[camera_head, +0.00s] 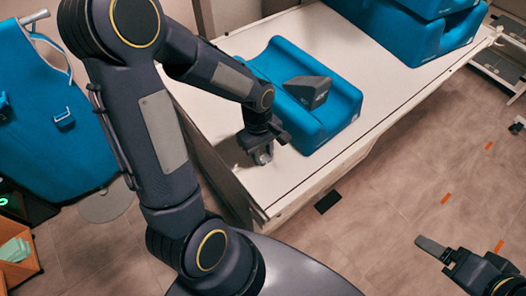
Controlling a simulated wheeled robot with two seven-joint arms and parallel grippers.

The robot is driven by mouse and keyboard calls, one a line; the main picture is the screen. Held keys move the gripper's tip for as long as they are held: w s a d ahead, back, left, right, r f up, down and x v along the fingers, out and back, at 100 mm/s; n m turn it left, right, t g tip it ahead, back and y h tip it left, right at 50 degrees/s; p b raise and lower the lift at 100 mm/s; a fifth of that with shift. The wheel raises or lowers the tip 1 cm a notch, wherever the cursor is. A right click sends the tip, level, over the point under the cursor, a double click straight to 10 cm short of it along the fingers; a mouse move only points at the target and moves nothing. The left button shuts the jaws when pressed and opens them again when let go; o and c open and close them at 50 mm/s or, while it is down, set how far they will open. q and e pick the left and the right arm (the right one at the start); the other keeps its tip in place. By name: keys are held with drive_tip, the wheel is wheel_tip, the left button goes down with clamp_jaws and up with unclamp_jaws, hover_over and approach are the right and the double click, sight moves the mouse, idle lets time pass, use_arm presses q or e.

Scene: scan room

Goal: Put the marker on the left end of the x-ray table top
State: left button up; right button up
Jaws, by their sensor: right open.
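The x-ray table top (375,85) is a long white surface running from the lower middle to the upper right. My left gripper (262,156) points down over its near left end, low to the surface. A small greyish shape shows at its fingertips, but I cannot tell whether it is the marker or part of the fingers, nor whether the fingers are shut. I cannot make out the marker elsewhere. My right gripper (432,247) is open, over the floor at the lower right, away from the table.
A blue cushion (340,93) with a dark grey wedge (308,91) lies on the table right beside my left gripper. More blue cushions (425,35) lie farther back. A blue apron (40,120) hangs at left. Bare table shows between the cushions.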

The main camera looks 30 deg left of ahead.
use_arm(q)
drive_tip(key=o, duration=0.5)
drive_tip(key=shift+c, duration=0.2)
wheel_tip(320, 180, up, 12)
drive_tip(key=a+f, duration=0.1)
drive_tip(key=a, duration=0.1)
drive_tip(key=s+d+r+m+t+h, duration=0.1)
drive_tip(key=s+r+m+t, duration=0.1)
drive_tip(key=s+m, duration=0.4)
drive_tip(key=s+d+r+m+t+h, duration=0.1)
drive_tip(key=s+d+r+m+t, duration=0.1)
drive_tip(key=s+r+m+t, duration=0.1)
drive_tip(key=shift+s+d+r+m+t+p, duration=0.35)
drive_tip(key=shift+s+m+t, duration=0.35)
drive_tip(key=shift+s+m, duration=0.7)
drive_tip(key=shift+a+f, duration=0.1)
drive_tip(key=shift+a, duration=0.05)
